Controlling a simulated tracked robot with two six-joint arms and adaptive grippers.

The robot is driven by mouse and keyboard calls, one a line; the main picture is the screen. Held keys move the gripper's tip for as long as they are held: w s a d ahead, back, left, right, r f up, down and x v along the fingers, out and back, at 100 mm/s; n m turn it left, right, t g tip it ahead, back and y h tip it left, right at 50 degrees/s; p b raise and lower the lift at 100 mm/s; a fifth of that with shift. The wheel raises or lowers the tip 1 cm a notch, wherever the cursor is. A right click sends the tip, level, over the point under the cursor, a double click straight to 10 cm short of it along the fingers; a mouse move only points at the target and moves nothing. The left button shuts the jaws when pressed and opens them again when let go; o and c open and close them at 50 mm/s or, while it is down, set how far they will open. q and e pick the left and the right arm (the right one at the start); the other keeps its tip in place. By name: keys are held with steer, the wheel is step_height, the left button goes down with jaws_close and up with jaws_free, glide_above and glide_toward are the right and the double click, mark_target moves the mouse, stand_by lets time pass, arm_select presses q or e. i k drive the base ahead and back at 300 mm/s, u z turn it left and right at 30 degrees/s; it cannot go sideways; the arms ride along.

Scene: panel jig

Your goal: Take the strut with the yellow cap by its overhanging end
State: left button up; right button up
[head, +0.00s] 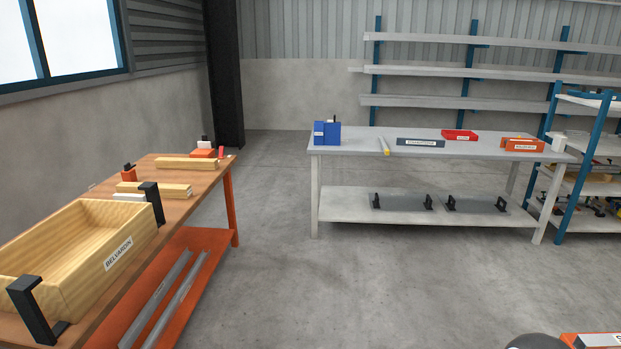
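A strut with a yellow cap (386,151) lies on the grey workbench (345,144), left of the bench's middle. It points towards me, with its yellow end at the bench's front edge. The strut is small at this distance; I cannot tell how far the end overhangs. Neither of my grippers shows in the head view.
Blue holders (327,133), a dark labelled bar (420,142), a red tray (459,135) and an orange bin (522,145) stand on the bench. A wooden bench (140,222) with a crate (82,250) is at left. Open concrete floor (340,285) lies in front.

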mark_target(384, 146)
steer(key=i, duration=1.4)
steer(key=z, duration=0.35)
steer(key=i, duration=1.35)
steer(key=z, duration=0.3)
steer(key=i, duration=0.8)
steer(key=z, duration=0.6)
steer(key=k, duration=1)
steer(key=u, duration=0.45)
steer(key=i, duration=1.3)
steer(key=u, duration=0.5)
steer(key=i, duration=1.25)
steer(key=z, duration=0.95)
